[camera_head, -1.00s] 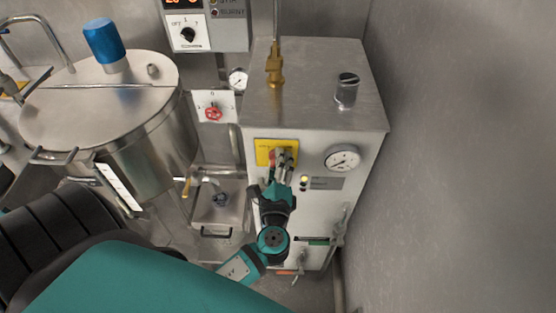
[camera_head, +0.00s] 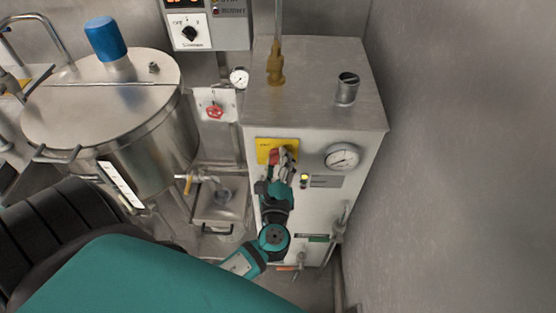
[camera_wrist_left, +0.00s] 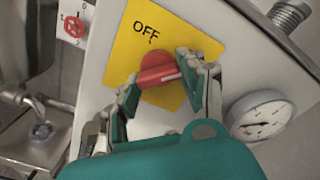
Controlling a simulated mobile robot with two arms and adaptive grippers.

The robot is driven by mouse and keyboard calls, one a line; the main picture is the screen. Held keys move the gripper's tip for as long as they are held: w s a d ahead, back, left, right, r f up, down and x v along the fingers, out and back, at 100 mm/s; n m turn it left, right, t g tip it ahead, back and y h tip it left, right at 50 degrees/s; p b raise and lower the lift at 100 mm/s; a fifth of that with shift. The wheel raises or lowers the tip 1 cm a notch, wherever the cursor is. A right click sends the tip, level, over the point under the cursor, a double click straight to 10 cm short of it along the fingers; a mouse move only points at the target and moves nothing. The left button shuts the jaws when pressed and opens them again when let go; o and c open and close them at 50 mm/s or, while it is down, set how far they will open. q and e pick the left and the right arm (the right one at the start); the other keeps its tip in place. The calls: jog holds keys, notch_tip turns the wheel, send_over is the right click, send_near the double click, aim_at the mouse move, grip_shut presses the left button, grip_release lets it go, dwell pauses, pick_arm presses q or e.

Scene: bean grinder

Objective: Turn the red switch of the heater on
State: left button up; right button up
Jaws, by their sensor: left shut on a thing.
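The heater (camera_head: 360,120) is the metal box at the right in the head view. Its red switch (camera_wrist_left: 158,70) sits on a yellow plate (camera_wrist_left: 125,45) marked OFF in the left wrist view. In the head view the yellow plate (camera_head: 264,146) is on the heater's front. My left gripper (camera_wrist_left: 160,78) is shut on the red switch, with one finger at each side of it. The same gripper (camera_head: 281,157) covers most of the switch in the head view. The switch handle lies roughly sideways, slightly tilted. My right gripper is not in view.
A round gauge (camera_head: 342,157) is right of the plate, with a small lit lamp (camera_head: 304,178) below left of it. A steel tank (camera_head: 150,130) stands left. A red valve wheel (camera_head: 215,112) is on the wall. A bare wall is close on the right.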

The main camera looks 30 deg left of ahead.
pick_arm(q)
jog(key=o, duration=1.2)
jog(key=v, duration=1.2)
jog(key=shift+s, duration=0.1)
jog(key=s+f+n+g+h+b, duration=0.2)
jog(key=s+f+g+h, duration=0.1)
jog(key=f, duration=1.3)
jog(key=s+f+n+g+h+b, duration=0.15)
jog(key=f+g, duration=0.25)
jog(key=f, duration=1.2)
jog(key=s+f+n+g+h+b, duration=0.1)
jog(key=s+f+n+g+b, duration=0.1)
jog(key=s+f+n, duration=0.3)
jog(key=s+a+f+n+g+h+b, duration=0.1)
jog(key=s+f+n, duration=0.4)
jog(key=s+f, duration=0.5)
jog(key=s+f+n+g+h+b, duration=0.3)
jog(key=s+f, duration=0.5)
jog(key=f, duration=0.3)
jog(key=shift+s+a+n+g, duration=0.3)
jog(key=shift+n+g, duration=0.3)
jog(key=shift+n, duration=0.35)
